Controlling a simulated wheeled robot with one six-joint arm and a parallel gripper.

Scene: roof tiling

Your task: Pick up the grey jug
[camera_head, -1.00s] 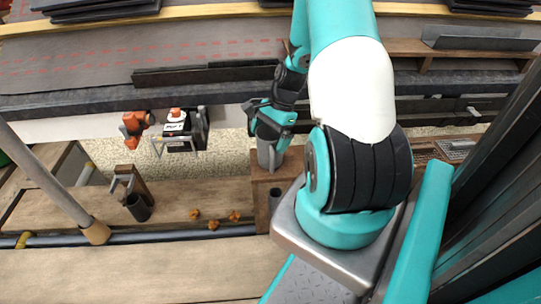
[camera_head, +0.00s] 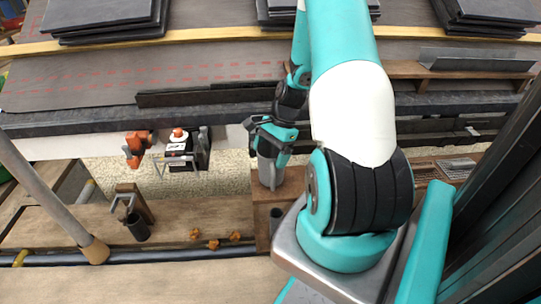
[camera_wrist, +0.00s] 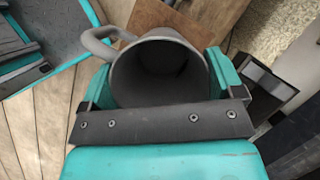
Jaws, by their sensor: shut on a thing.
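The grey jug (camera_head: 267,173) is upright, at the wooden stand near the middle of the head view. My gripper (camera_head: 273,141) comes down on it from above and is shut around its upper part. In the wrist view I look into the jug's open mouth (camera_wrist: 160,72); its loop handle is at the upper left. The teal fingers of my gripper (camera_wrist: 158,88) press on both sides of the jug. I cannot tell whether the jug's base touches the stand.
The wooden stand (camera_head: 262,215) is below the jug. Left of it are a black box-shaped tool (camera_head: 182,155), an orange tool (camera_head: 136,147) and a dark cup (camera_head: 137,228). A dark gutter edge (camera_head: 100,122) runs behind, with slate stacks (camera_head: 105,18) farther back.

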